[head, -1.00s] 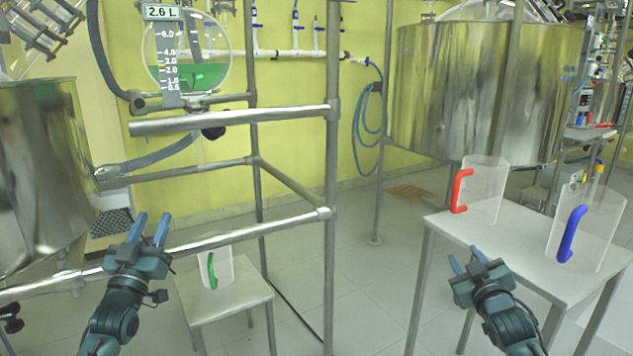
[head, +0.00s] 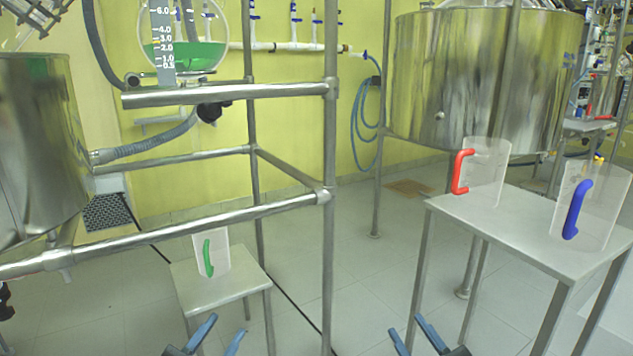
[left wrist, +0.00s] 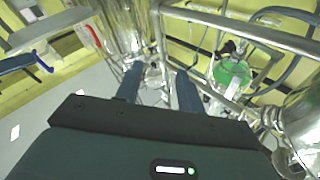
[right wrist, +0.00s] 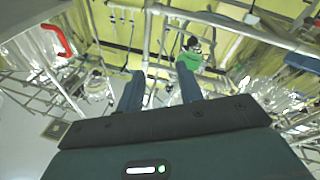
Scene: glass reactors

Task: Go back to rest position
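My left gripper (head: 204,339) is low in the head view, in front of the small table, with its two blue fingers spread and nothing between them. My right gripper (head: 415,336) is at the bottom edge, right of centre, also with fingers apart and empty. In the left wrist view the left fingers (left wrist: 158,88) are apart. In the right wrist view the right fingers (right wrist: 160,92) are apart too. Most of both arms lies below the head view.
A green-handled beaker (head: 221,253) stands on a small table (head: 203,295). Red-handled (head: 483,172) and blue-handled (head: 597,208) beakers stand on the right table (head: 520,222). A metal pipe frame (head: 330,230) stands between. A steel vessel (head: 40,150) is at left.

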